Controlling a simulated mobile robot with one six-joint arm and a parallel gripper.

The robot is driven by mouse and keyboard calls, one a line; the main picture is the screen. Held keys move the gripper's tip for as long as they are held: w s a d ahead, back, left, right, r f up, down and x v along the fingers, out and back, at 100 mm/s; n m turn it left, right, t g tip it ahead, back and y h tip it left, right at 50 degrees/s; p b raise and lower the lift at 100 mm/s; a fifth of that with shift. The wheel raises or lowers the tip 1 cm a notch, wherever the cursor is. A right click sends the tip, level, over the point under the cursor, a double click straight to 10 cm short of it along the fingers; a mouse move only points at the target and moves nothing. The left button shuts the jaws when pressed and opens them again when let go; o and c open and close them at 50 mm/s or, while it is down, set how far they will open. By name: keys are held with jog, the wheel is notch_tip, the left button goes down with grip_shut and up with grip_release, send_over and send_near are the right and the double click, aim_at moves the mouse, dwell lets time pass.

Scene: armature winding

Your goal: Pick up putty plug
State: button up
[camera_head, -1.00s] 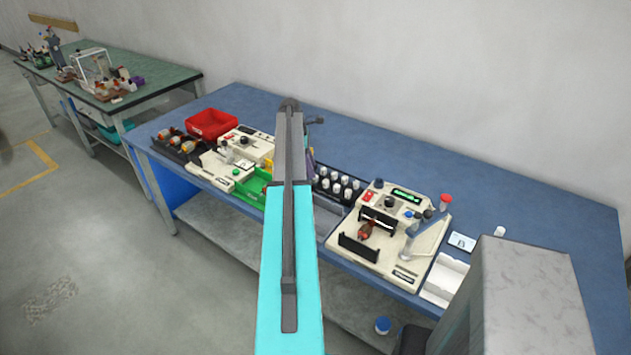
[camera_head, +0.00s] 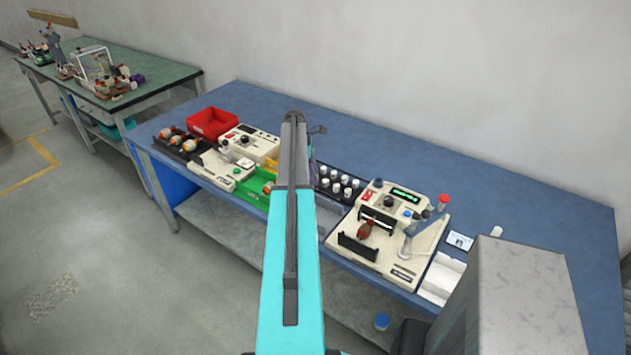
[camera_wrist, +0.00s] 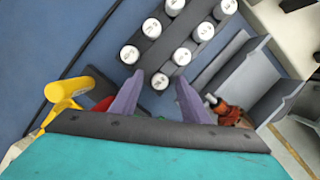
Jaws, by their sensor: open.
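No piece is clearly marked as the putty plug; I cannot tell whether it is one of several white-topped cylinders standing in the black rack (camera_wrist: 178,32). The rack also shows in the head view (camera_head: 340,198), on the blue table right of my arm. In the wrist view my gripper (camera_wrist: 162,90) has its two purple fingers apart, with nothing held. The nearest white-topped cylinder (camera_wrist: 160,82) appears between the fingertips; contact and height above it cannot be judged. In the head view my arm hides most of the gripper.
A grey divided tray (camera_wrist: 262,85) and a copper-red armature (camera_wrist: 230,112) lie right of the fingers. A yellow handle-like piece (camera_wrist: 64,90) is at left. A cream winding machine (camera_head: 345,262) stands right of the rack. A red bin (camera_head: 211,123) is at left. The table's back is clear.

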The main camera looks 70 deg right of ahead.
jog(key=shift+c, duration=0.5)
jog(key=c, duration=0.8)
jog(key=shift+r, duration=0.1)
jog(key=shift+r+b, duration=1.8)
jog(key=shift+r, duration=3.15)
